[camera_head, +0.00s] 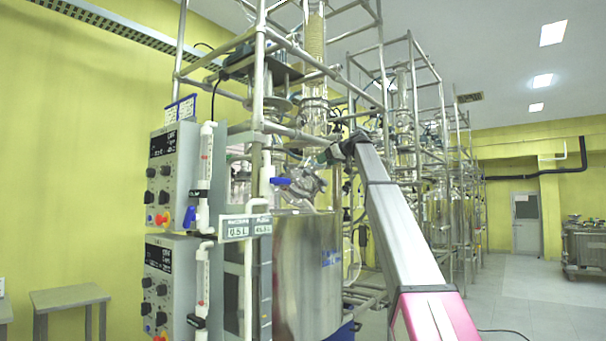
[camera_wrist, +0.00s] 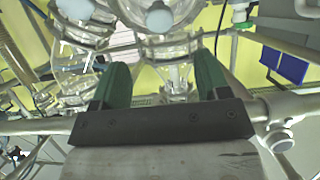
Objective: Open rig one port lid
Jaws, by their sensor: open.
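The nearest rig has a steel vessel (camera_head: 307,265) with a glass and metal top (camera_head: 300,185) inside a pipe frame. My gripper (camera_head: 322,157) reaches in from the right, above this top and among the glassware. In the wrist view my gripper (camera_wrist: 162,80) has two green fingers standing wide apart with nothing held between them. Clear glass necks (camera_wrist: 175,50) show beyond the fingers. A white round cap (camera_wrist: 159,17) sits at the upper middle, and another white cap (camera_wrist: 76,7) is at the upper left. I cannot tell which part is the port lid.
Frame pipes (camera_head: 258,90) surround the glassware, and a horizontal pipe (camera_wrist: 285,106) runs close by my gripper. Control boxes (camera_head: 172,180) stand left of the vessel. More rigs (camera_head: 440,190) stand behind. Open floor (camera_head: 540,300) lies to the right.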

